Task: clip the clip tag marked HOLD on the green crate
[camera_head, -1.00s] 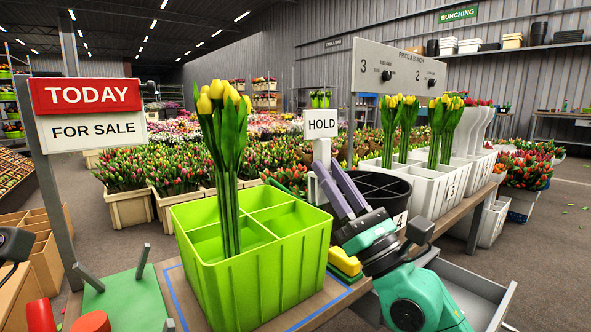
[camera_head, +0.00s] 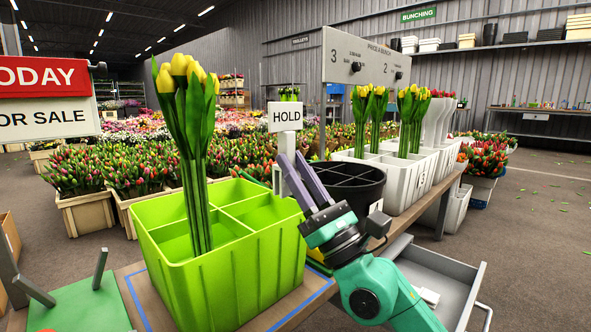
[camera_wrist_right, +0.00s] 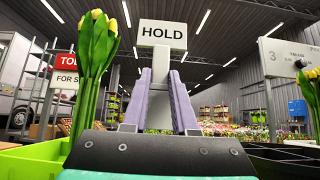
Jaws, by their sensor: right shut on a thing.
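The white clip tag marked HOLD (camera_head: 285,116) is upright near the far right corner of the green crate (camera_head: 215,278). My right gripper (camera_head: 293,160) is shut on the tag's stem with its purple fingers. In the right wrist view the tag (camera_wrist_right: 162,34) faces me, with its stem between the fingers (camera_wrist_right: 157,78). A bunch of yellow tulips (camera_head: 190,130) stands in a left compartment of the crate. My left gripper is not in view.
A black round bucket (camera_head: 350,185) stands just right of my right gripper. White crates with yellow tulips (camera_head: 410,170) stand farther along the bench. A red and white sign (camera_head: 45,98) is at left. A grey open drawer (camera_head: 440,285) is at lower right.

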